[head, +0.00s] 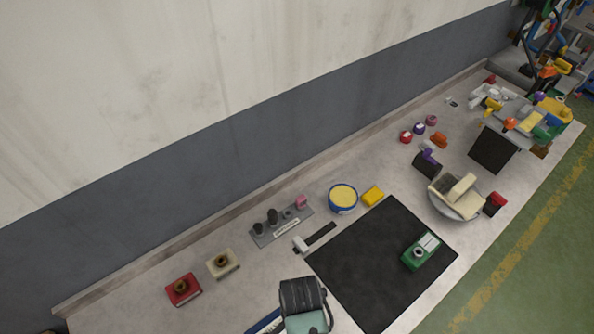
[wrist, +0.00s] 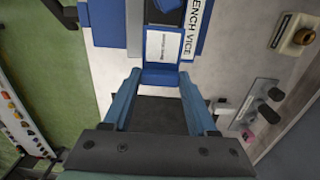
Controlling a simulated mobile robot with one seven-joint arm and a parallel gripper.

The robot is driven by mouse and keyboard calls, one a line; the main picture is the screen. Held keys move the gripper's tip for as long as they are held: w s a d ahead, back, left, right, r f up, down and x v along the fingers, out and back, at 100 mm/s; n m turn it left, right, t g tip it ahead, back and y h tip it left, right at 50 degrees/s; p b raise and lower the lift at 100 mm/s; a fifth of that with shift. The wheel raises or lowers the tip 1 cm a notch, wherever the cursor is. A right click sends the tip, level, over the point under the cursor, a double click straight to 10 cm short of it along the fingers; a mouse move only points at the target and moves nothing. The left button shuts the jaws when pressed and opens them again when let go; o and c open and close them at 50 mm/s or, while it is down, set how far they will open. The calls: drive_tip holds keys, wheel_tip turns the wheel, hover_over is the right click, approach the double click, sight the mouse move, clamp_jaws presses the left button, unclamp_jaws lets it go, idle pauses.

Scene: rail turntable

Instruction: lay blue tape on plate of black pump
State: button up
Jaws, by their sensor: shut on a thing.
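My gripper (wrist: 160,76) is in the wrist view, its two blue fingers on either side of a blue piece between the tips. I take this piece for the blue tape (wrist: 161,77), but its full shape is hidden. In the head view, my dark wrist (head: 303,296) is at the bottom and hides the fingertips and the held piece. I cannot clearly make out the black pump or its plate. A dark block (head: 427,166) with a purple top, right of centre in the head view, may be it.
A blue bench vice (wrist: 198,18) lies beyond the fingertips. The bench holds a red unit (head: 183,289), a cream unit (head: 222,263), a grey cylinder tray (head: 281,229), a blue-rimmed tub (head: 343,199) and a yellow block (head: 372,196). A green device (head: 420,252) sits on a black mat (head: 360,270), otherwise clear.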

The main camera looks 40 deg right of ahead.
drive_tip(key=shift+f, duration=0.2)
drive_tip(key=shift+f+b, duration=2.05)
drive_tip(key=shift+f, duration=0.95)
drive_tip(key=shift+f, duration=0.3)
drive_tip(key=o, duration=1.4)
drive_tip(key=shift+c, duration=0.2)
drive_tip(key=shift+r, duration=0.15)
wheel_tip(320, 180, up, 13)
drive_tip(key=shift+f+b, duration=0.15)
drive_tip(key=shift+b, duration=0.85)
drive_tip(key=shift+a, duration=0.1)
